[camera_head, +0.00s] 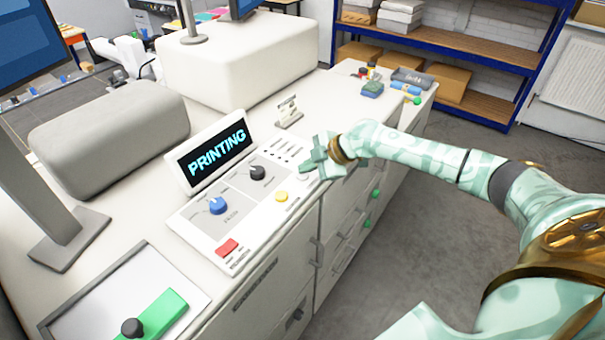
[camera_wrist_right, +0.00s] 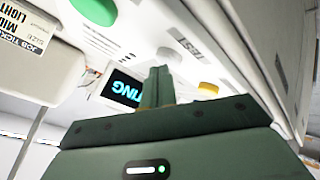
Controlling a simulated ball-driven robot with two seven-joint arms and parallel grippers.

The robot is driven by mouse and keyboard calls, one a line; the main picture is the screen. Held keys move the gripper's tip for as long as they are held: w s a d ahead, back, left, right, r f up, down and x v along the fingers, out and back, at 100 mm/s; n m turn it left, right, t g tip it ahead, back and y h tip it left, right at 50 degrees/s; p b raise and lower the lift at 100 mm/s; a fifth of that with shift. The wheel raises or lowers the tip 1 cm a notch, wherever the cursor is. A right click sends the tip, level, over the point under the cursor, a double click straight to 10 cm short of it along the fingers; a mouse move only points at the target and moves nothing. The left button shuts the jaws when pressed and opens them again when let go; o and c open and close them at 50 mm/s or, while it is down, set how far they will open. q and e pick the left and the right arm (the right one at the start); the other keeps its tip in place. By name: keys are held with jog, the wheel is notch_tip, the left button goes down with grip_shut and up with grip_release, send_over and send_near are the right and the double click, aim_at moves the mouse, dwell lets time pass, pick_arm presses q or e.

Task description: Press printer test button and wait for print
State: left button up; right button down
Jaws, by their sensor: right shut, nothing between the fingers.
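The printer's control panel (camera_head: 232,238) has a tilted display (camera_head: 217,150) that reads "PRINTING"; part of this display also shows in the right wrist view (camera_wrist_right: 122,89). A pale round button (camera_head: 304,174) sits at the panel's right end; in the wrist view the pale button (camera_wrist_right: 169,57) is beside a "TEST" label. My right gripper (camera_head: 309,162) is shut and empty, its fingertips (camera_wrist_right: 158,74) close to that button. I cannot tell whether they touch it. A yellow button (camera_head: 281,196) is beside it. My left gripper is not in view.
The panel also has a blue knob (camera_head: 217,205), a black knob (camera_head: 258,172) and a red button (camera_head: 227,247). A green button (camera_wrist_right: 95,10) shows in the wrist view. A small ticket stand (camera_head: 289,112) is behind the panel. Grey floor (camera_head: 390,226) lies clear right of the cabinet.

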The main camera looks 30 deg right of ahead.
aim_at(307, 175)
jog(key=shift+r, duration=0.1)
dwell(0.3)
jog(key=shift+r+p, duration=0.65)
jog(key=shift+p, duration=0.05)
jog(key=shift+r, duration=0.1)
notch_tip(307, 175, up, 5)
jog(key=p, duration=0.4)
